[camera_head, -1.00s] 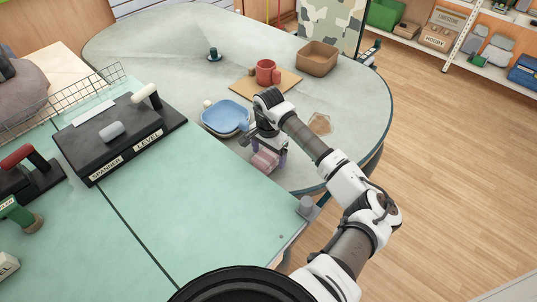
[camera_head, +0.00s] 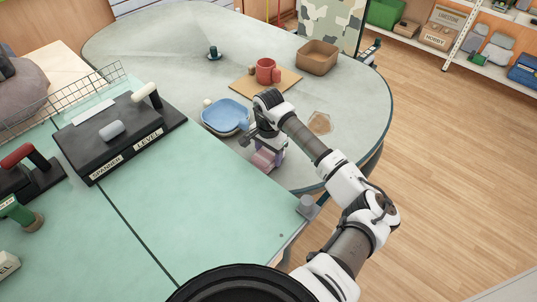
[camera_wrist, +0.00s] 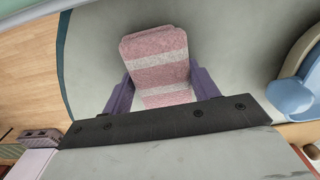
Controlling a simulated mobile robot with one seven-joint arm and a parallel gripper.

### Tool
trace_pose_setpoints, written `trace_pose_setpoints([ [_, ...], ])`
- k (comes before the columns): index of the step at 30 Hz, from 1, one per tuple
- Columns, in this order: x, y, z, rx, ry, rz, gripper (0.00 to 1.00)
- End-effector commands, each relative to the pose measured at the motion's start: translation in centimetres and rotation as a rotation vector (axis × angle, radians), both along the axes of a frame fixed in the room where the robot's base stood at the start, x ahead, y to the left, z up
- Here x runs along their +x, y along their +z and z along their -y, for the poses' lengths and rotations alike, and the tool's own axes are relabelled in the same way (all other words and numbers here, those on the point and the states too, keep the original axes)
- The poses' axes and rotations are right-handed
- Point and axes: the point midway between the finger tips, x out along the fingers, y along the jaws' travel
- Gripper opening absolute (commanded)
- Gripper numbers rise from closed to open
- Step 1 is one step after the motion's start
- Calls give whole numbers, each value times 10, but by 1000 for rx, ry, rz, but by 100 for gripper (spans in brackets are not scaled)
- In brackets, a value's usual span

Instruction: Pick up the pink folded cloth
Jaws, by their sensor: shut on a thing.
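The pink folded cloth (camera_wrist: 158,62) has pale stripes and sits between my gripper's two purple fingers in the wrist view. In the head view the cloth (camera_head: 264,159) shows at the fingertips, near the edge of the grey round table. My gripper (camera_head: 268,153) points down there and is shut on the cloth. In the wrist view my gripper (camera_wrist: 160,90) has a finger against each side of the cloth. I cannot tell whether the cloth is clear of the table top.
A blue dish (camera_head: 225,116) is just left of my gripper. A red mug (camera_head: 267,71) on a board (camera_head: 245,86) and a brown tray (camera_head: 317,58) stand farther back. The green worktop (camera_head: 190,190) with a black tool case (camera_head: 115,132) is at left.

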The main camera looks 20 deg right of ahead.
Motion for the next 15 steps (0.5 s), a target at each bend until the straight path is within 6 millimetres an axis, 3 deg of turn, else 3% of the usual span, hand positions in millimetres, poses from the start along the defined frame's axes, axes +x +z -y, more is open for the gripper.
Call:
trace_pose_setpoints([
  [8,1,30,1,-4,2,4,37],
  [15,1,95,1,-7,1,6,37],
])
